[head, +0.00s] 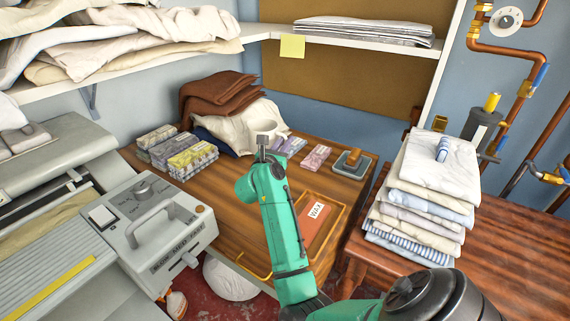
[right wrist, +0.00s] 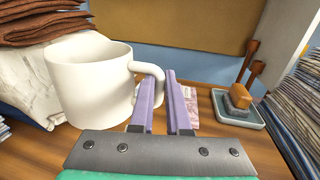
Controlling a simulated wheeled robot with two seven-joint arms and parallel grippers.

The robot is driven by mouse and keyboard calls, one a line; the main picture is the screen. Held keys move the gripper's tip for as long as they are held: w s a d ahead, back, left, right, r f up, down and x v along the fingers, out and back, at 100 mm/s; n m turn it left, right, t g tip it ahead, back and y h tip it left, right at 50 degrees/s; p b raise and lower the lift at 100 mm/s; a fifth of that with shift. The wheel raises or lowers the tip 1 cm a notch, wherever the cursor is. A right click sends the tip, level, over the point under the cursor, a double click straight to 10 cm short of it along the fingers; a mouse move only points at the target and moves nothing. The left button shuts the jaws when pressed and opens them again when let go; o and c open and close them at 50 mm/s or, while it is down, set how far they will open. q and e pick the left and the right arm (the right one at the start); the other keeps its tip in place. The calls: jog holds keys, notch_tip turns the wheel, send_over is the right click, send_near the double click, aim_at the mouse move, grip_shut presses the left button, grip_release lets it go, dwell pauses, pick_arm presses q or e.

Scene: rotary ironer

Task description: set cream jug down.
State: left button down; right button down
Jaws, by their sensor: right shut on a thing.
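The cream jug (right wrist: 92,85) is a plain off-white vessel with a loop handle, upright in the right wrist view. My right gripper (right wrist: 165,100) is shut on its handle, with the jug body to the left of the fingers. In the head view my right gripper (head: 267,147) is over the back of the wooden table (head: 200,204), and it partly hides the jug (head: 272,116). I cannot tell whether the jug's base touches the table. My left gripper is not in view.
Brown folded cloths (head: 215,95) and a white cloth (head: 232,130) lie close behind and left of the jug. Boxed packets (head: 190,158) stand left. The ironer (head: 150,225) stands front left.

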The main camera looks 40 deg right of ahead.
notch_tip(320, 180, down, 7)
jog(key=shift+r+b, duration=0.1)
jog(key=shift+b, duration=0.35)
jog(key=shift+f, duration=0.25)
jog(key=c, duration=0.9)
grip_release()
